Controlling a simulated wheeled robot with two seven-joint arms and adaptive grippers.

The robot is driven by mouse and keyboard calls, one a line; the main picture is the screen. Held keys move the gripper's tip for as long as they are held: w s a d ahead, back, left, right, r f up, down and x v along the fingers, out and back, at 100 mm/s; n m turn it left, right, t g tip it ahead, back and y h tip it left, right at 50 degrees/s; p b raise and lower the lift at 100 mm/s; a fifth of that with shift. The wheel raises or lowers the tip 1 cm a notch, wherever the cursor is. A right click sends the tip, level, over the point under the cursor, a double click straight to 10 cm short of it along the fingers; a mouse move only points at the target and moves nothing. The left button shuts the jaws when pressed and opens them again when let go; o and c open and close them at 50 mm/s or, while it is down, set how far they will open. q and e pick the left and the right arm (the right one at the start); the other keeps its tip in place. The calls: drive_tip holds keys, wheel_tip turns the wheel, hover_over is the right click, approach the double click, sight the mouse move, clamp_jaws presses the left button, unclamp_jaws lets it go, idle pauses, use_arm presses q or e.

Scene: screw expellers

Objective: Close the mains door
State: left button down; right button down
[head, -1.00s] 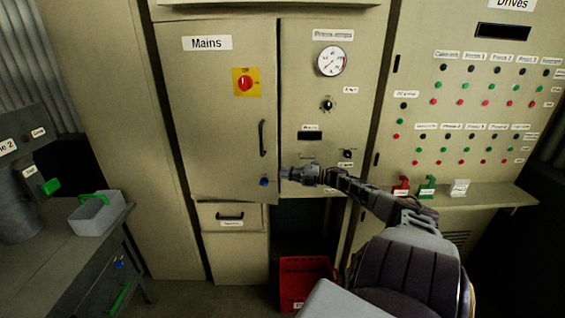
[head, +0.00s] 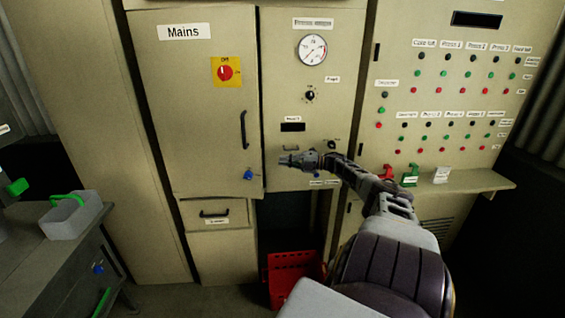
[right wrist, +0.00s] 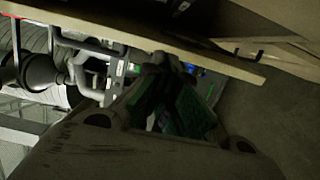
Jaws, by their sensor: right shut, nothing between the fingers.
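The beige mains door (head: 195,110) is at the left of the cabinet front in the head view. It has a red and yellow switch (head: 226,72), a black upright handle (head: 244,130) and a blue knob (head: 249,174) low near its right edge. The door looks shut or nearly so; I cannot tell if it is fully flush. My right gripper (head: 285,160) is shut and empty, just right of the door's free edge, in front of the neighbouring panel. It does not visibly touch the door. My left gripper is out of view.
The gauge panel (head: 325,110) stands right of the door. A drawer (head: 216,213) sits below it. A red crate (head: 291,262) is on the floor. A ledge (head: 470,182) juts out at right. A bench with a grey bin (head: 72,222) is at left. The right wrist view is dark and cluttered.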

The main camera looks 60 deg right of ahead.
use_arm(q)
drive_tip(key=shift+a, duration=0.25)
